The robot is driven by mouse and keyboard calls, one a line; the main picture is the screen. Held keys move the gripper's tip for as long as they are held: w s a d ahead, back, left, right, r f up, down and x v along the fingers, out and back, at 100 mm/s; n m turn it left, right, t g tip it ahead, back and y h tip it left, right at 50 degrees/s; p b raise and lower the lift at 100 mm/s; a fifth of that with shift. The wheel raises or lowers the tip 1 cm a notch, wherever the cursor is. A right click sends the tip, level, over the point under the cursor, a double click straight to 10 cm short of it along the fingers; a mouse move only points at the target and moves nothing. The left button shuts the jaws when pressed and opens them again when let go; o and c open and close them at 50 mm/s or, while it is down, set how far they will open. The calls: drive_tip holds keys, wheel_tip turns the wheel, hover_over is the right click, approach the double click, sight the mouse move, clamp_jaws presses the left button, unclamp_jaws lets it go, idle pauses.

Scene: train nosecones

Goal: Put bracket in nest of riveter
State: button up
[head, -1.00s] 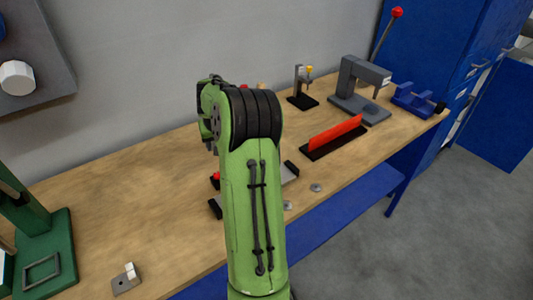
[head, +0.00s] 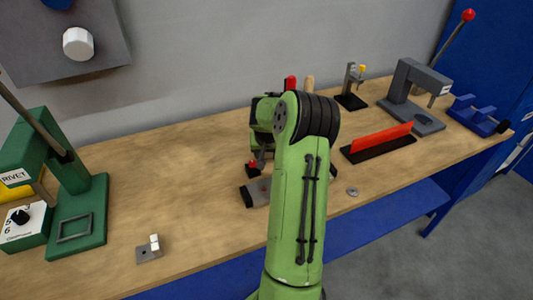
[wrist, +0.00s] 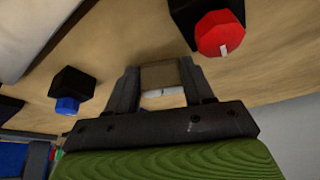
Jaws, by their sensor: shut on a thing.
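The riveter (head: 88,190) is a green press marked RIVET at the left of the bench in the head view. Its nest (head: 75,228) is a square dark frame on the green base, and it looks empty. In the wrist view my gripper (wrist: 160,67) is shut on a small flat brownish-grey piece with a pale lower edge, which seems to be the bracket (wrist: 161,77). In the head view my arm hides the held piece and most of the gripper, well to the right of the riveter.
A small metal angle piece with a pale block (head: 150,250) lies near the bench's front edge, right of the riveter. A red knob (wrist: 219,34) is close to my gripper. A red-fenced black stand (head: 378,145) and a grey press (head: 412,95) stand right. The mid-left bench is clear.

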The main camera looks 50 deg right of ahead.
drive_tip(key=o, duration=1.1)
drive_tip(key=shift+f, duration=0.1)
drive_tip(key=shift+o, duration=0.2)
drive_tip(key=shift+r, duration=0.3)
drive_tip(key=p+v, duration=0.2)
drive_tip(key=v, duration=1)
drive_tip(key=a+r+n+t, duration=0.1)
drive_tip(key=a+r+n, duration=0.25)
drive_tip(key=a, duration=0.75)
drive_tip(key=a+r+n, duration=0.2)
drive_tip(key=a+r, duration=0.3)
drive_tip(key=a, duration=0.6)
drive_tip(key=s+a+n+t+y+p, duration=0.1)
drive_tip(key=s+a+n, duration=0.4)
drive_tip(key=s+a, duration=0.8)
drive_tip(key=a+t+y, duration=0.1)
drive_tip(key=y, duration=0.1)
drive_tip(key=shift+s+r+y+p, duration=0.25)
drive_tip(key=shift+r+y+p, duration=0.05)
drive_tip(key=shift+r+p, duration=0.35)
drive_tip(key=shift+p, duration=0.05)
drive_tip(key=shift+c, duration=1.1)
drive_tip(key=shift+f, duration=0.2)
drive_tip(key=c, duration=0.3)
drive_tip(key=shift+w, duration=0.1)
